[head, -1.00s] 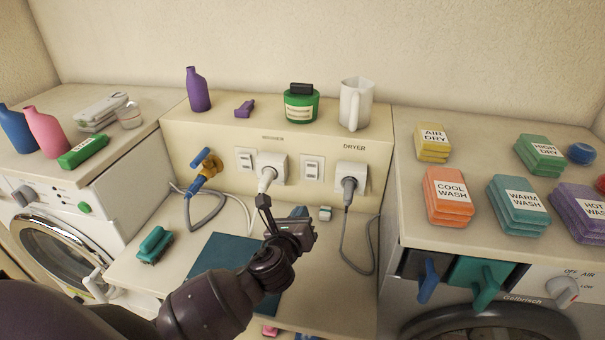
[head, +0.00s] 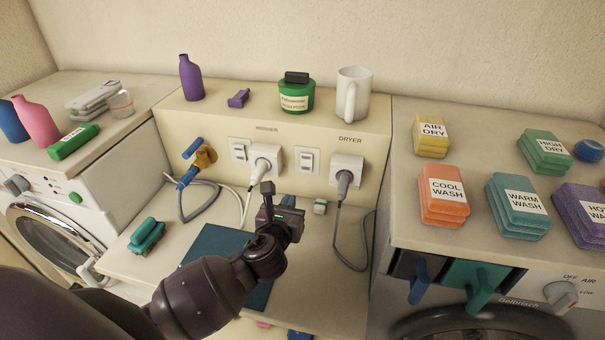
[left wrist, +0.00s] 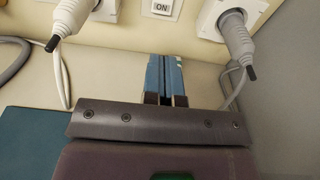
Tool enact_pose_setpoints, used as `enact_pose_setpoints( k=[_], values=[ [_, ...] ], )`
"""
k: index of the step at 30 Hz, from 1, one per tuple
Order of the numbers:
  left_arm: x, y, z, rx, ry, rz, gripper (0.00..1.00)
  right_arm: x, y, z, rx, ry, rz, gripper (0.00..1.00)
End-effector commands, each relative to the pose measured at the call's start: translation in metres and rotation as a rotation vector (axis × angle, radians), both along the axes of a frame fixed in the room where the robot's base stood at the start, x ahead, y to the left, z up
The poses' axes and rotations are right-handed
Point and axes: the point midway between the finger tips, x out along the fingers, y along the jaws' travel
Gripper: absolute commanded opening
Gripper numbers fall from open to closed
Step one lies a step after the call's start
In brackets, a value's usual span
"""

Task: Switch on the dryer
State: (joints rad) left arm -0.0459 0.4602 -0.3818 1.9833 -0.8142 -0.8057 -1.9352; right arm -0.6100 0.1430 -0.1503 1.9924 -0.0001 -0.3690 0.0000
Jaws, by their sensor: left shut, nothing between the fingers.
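The dryer (head: 540,300) stands at the right, with a white knob (head: 561,293) marked OFF, AIR and LOW on its front. Under the DRYER label on the cream panel are a white switch (head: 306,160) and an outlet with a plugged-in grey plug (head: 344,180). In the left wrist view, the switch (left wrist: 161,7) shows the word ON at its lower end; its top is cut off. My left gripper (head: 267,188) is shut and empty, in front of the panel, below and left of the dryer switch. My right gripper is not in view.
The washer's switch (head: 240,150) and white plug (head: 263,170) are left of the dryer switch. Cords hang onto the bench. A mug (head: 355,95) stands on the ledge.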

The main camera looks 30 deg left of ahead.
Motion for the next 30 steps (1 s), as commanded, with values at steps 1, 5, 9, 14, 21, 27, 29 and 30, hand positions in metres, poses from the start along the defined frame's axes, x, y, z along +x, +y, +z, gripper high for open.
enact_pose_setpoints(
  k=[1,5,9,14,21,27,29,30],
  values=[
    [0.005,0.001,0.0,-0.001,-0.001,0.0,0.0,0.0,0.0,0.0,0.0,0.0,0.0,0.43],
    [0.023,0.006,-0.002,-0.002,-0.001,0.001,0.0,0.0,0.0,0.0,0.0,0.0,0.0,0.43],
    [0.047,0.012,-0.005,0.0,-0.002,0.002,0.0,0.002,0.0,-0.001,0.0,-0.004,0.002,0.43],
    [0.074,0.019,-0.009,-0.002,-0.001,0.001,0.0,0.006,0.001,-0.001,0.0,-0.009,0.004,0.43],
    [0.11,0.028,-0.014,-0.002,0.0,0.001,0.0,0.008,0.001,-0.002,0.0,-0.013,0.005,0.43],
    [0.126,0.032,-0.016,-0.001,0.001,0.001,0.0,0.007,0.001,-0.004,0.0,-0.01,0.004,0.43],
    [0.128,0.033,-0.016,-0.002,0.0,0.0,0.0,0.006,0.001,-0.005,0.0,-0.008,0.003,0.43],
    [0.129,0.033,-0.016,-0.002,0.0,0.0,0.0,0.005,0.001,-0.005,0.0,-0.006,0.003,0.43]
  ],
)
